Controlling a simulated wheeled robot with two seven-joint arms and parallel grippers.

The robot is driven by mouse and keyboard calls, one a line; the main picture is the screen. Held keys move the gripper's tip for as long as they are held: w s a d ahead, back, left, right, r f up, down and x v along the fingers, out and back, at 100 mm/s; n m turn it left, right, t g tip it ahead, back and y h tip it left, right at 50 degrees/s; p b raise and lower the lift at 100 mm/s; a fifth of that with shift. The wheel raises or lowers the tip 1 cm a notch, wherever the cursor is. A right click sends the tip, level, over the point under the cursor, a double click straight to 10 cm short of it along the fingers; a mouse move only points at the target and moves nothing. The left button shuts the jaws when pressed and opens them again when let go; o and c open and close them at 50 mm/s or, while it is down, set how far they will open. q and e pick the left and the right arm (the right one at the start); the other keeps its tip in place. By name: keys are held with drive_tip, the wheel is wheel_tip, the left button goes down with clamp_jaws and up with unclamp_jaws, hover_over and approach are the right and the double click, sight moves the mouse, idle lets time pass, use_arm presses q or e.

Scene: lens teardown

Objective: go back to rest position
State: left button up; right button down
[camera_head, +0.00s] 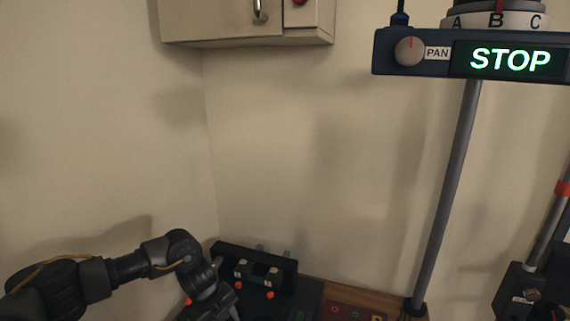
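My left arm comes in from the left at the bottom of the head view. Its wrist bends downward, and the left gripper (222,307) is at the bottom edge, partly cut off. I cannot tell whether its fingers are open or shut, or whether they hold anything. It is beside a black fixture (256,262) with orange-red knobs. No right gripper can be made out in this view.
A blue control box (425,53) with a PAN knob and a green STOP display stands on a grey pole (450,185). A beige cabinet (215,22) hangs on the wall. A wooden bench edge (345,299) shows below. A red-banded rod (548,232) stands at the right.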

use_arm(q)
drive_tip(key=s+d+f+n+t+h, duration=0.1)
drive_tip(key=s+d+n+t+h, duration=0.15)
drive_tip(key=s+d, duration=0.55)
drive_tip(key=s+d+f+n+t+h, duration=0.15)
drive_tip(key=s+d+n+h, duration=0.25)
drive_tip(key=d, duration=0.8)
drive_tip(key=s+a+f+n+g+y, duration=0.15)
drive_tip(key=s+a+n+y, duration=0.25)
drive_tip(key=s+a+n, duration=0.8)
drive_tip(key=s+a+f+n+y, duration=0.3)
drive_tip(key=s+a+n+y, duration=0.25)
drive_tip(key=s+a, duration=0.75)
drive_tip(key=w+a+f+g+b, duration=0.1)
drive_tip(key=a+f+b, duration=0.1)
drive_tip(key=f, duration=1.3)
drive_tip(key=w+a+f+b, duration=0.1)
drive_tip(key=f, duration=1.4)
drive_tip(key=s+a+f+g+b, duration=0.1)
drive_tip(key=s+a+f+b, duration=0.1)
drive_tip(key=s+f, duration=1.4)
drive_tip(key=shift+s+a+f+b, duration=0.3)
drive_tip(key=shift+a+f+b, duration=0.05)
drive_tip(key=shift+a+f, duration=0.35)
use_arm(e)
wheel_tip(320, 180, down, 6)
drive_tip(key=shift+s+d+r, duration=0.1)
drive_tip(key=shift+s+d, duration=0.05)
